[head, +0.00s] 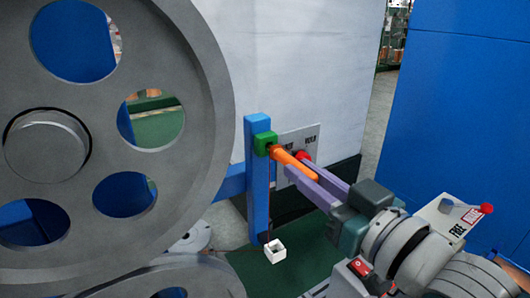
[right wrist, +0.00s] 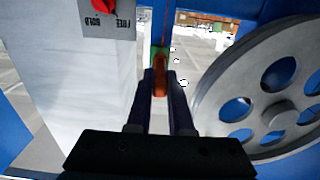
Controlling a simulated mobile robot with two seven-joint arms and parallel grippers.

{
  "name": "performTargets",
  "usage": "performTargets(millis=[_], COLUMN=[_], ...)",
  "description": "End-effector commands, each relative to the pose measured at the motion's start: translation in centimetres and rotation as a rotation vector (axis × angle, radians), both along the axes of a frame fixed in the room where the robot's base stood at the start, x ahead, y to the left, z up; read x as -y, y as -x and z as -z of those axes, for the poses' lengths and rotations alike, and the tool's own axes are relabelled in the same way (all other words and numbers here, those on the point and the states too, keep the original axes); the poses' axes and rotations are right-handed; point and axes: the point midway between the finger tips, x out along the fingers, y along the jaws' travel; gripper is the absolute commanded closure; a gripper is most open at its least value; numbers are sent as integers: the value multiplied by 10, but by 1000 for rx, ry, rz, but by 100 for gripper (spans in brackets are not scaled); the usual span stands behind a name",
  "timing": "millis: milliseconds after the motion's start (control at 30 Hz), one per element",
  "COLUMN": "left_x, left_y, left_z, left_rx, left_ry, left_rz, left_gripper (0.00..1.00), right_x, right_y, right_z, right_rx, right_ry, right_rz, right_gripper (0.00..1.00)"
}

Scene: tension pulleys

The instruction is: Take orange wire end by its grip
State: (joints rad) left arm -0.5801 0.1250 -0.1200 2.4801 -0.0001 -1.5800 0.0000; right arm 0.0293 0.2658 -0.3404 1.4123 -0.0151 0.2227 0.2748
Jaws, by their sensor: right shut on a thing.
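The orange wire end's grip (head: 293,163) is a slim orange bar beside the green block (head: 264,141) on the blue post (head: 257,190). My right gripper (head: 300,170) comes in from the right with its purple fingers along the orange grip. In the right wrist view the orange grip (right wrist: 160,76) lies between the two fingertips, and the gripper is shut on it. The green block (right wrist: 157,53) shows just beyond the grip. A thin wire hangs down near the post to a small white box (head: 275,251). My left gripper is not in view.
A large grey pulley wheel (head: 200,75) fills the left; it also shows in the right wrist view (right wrist: 210,85). A panel (head: 309,138) with a red knob (head: 303,156) stands just behind the gripper. A blue wall (head: 470,110) is at the right.

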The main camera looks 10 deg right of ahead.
Motion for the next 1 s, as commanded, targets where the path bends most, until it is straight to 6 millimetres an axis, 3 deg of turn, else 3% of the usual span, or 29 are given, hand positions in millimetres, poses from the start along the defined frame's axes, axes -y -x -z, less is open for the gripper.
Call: performTargets(millis=[1000], left_x=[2], left_y=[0], left_z=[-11], left_rx=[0], left_ry=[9], left_rz=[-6], left_gripper=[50], right_x=[6], right_y=[15], right_z=[-1], right_rx=[0], right_ry=[0], right_rz=[0], right_gripper=[100])
